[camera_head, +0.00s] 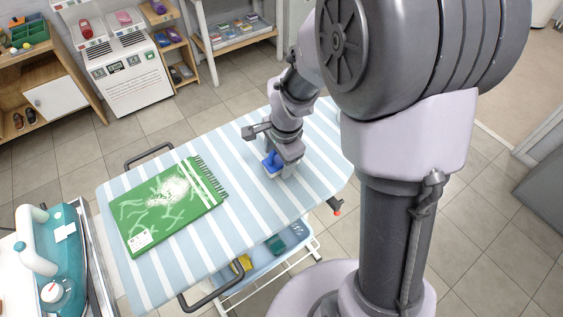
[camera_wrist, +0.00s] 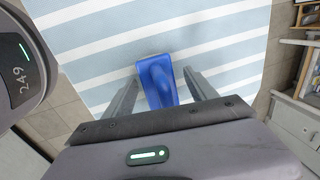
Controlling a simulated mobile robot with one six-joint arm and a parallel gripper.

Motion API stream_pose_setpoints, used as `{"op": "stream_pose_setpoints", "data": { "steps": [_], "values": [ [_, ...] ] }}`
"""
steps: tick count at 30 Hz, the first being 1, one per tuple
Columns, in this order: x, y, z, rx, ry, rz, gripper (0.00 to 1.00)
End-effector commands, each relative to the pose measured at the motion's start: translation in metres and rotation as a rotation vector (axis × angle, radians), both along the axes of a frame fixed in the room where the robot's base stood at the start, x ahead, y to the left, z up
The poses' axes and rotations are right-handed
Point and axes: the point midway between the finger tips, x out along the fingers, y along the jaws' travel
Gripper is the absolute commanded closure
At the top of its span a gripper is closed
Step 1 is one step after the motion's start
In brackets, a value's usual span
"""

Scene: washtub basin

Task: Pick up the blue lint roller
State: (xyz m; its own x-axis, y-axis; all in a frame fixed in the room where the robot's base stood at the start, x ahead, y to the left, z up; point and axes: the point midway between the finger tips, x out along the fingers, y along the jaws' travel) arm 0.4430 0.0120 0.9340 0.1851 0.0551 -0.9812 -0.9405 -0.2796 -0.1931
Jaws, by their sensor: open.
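The blue lint roller (camera_wrist: 156,78) lies on the striped ironing board (camera_head: 237,213), toward its right part. In the wrist view it sits between the two fingers of my gripper (camera_wrist: 160,90), with a gap showing on its left and right sides. In the head view my gripper (camera_head: 283,170) points down over the lint roller (camera_head: 273,161) and hides part of it. My gripper is open. The lower end of the roller is hidden behind the gripper's body in the wrist view.
A green fringed cloth (camera_head: 170,205) lies on the board left of my gripper. Metal handles (camera_head: 150,156) stick out at the board's edges. Shelves and a white cabinet (camera_head: 130,75) stand at the back.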

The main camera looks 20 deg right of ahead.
Motion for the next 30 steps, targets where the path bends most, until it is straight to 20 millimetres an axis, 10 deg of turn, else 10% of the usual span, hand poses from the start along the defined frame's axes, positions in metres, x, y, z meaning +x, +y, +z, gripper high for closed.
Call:
{"op": "stream_pose_setpoints", "data": {
  "steps": [3, 13, 30],
  "values": [
    [0.0, 0.0, 0.003, 0.0, -0.001, 0.0, 0.34],
    [0.0, 0.0, 0.003, 0.0, -0.001, 0.0, 0.99],
    [0.0, 0.0, 0.039, 0.001, -0.002, 0.0, 1.0]
  ]
}}
